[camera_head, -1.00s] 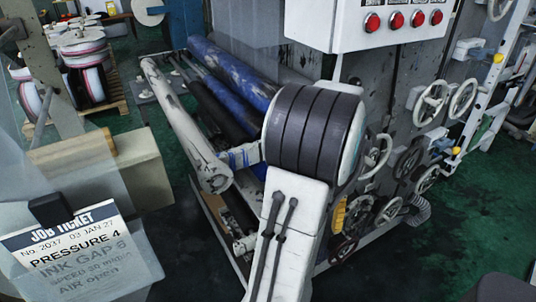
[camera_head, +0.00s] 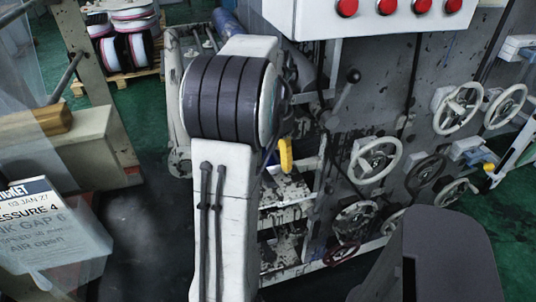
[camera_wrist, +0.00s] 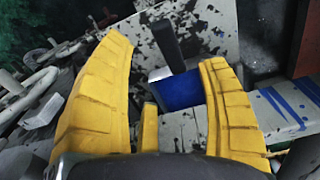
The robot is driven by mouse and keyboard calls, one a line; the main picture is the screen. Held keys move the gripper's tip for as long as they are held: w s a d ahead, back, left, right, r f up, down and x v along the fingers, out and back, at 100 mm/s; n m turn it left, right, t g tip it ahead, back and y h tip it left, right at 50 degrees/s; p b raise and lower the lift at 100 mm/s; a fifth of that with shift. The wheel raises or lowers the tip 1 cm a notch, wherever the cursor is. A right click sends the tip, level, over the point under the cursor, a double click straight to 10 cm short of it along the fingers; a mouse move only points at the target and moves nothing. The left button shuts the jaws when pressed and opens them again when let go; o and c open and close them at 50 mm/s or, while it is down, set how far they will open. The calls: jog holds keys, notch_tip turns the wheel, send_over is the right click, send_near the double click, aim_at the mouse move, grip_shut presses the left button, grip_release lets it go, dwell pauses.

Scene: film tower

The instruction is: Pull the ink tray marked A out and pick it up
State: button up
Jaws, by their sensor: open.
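In the wrist view my gripper (camera_wrist: 165,55) has its two yellow fingers wide apart, with nothing held between them. Ahead between the fingers is a small box-like part with a bright blue face (camera_wrist: 183,93) and a dark upright post. It may be an ink tray, but I see no letter A. Around it is a pale surface spattered with black. In the head view one yellow finger of my gripper (camera_head: 286,155) shows beside my arm, close to the ink-stained shelves (camera_head: 287,188) in the machine's side. My arm hides part of these shelves.
Several handwheels (camera_head: 376,159) and a black-knobbed lever (camera_head: 343,92) stick out right of the shelves. A white control box (camera_head: 370,15) with red buttons hangs above. A job ticket (camera_head: 48,232) stands at left. Green floor (camera_head: 515,210) shows at right.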

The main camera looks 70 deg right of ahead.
aim_at(272, 178)
jog(key=shift+a+n, duration=0.35)
jog(key=shift+n, duration=0.05)
dwell(0.4)
jog(key=shift+f+b, duration=0.3)
jog(key=shift+f, duration=3.35)
grip_shut()
jog(key=shift+a, duration=0.1)
